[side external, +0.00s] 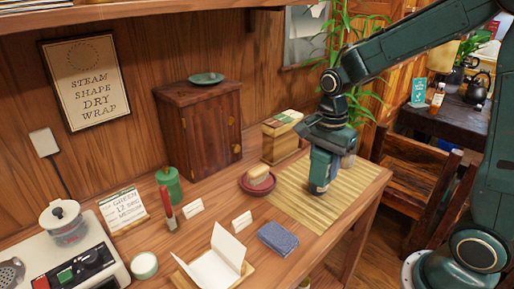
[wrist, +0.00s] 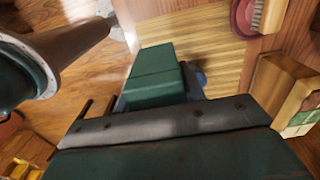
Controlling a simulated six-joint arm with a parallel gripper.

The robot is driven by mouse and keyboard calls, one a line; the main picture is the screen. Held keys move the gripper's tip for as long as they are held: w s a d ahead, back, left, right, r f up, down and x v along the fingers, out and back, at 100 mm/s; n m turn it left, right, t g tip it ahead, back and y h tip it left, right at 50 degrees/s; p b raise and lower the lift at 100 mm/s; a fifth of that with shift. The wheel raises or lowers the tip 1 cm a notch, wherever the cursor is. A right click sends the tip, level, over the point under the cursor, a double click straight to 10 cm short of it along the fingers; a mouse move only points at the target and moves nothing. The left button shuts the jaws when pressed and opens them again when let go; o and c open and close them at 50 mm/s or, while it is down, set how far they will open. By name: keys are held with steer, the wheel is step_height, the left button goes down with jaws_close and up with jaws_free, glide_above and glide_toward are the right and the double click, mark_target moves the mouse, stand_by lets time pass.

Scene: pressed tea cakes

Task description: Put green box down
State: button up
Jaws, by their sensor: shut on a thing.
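My gripper (side external: 322,182) points down over the slatted bamboo mat (side external: 283,201) at the right end of the wooden counter. In the wrist view the green box (wrist: 154,72) is a dark green block at the end of my gripper, held between the jaws, with the pale mat (wrist: 205,35) behind it. In the side view the jaws largely hide the box. I cannot tell whether its underside touches the mat.
A red dish (side external: 246,189) with a brush (side external: 260,174) is left of the mat. A wooden box with green-and-cream tops (side external: 280,140) stands behind. A blue cloth-like block (side external: 278,238) and an open white paper (side external: 216,262) lie in front. The mat's near part is clear.

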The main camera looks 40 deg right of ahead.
step_height(320, 180, down, 9)
steer(key=shift+f, duration=0.15)
steer(key=shift+f, duration=1.85)
steer(key=shift+f, duration=0.15)
steer(key=o, duration=1)
steer(key=shift+r, duration=6.15)
steer(key=shift+r, duration=0.1)
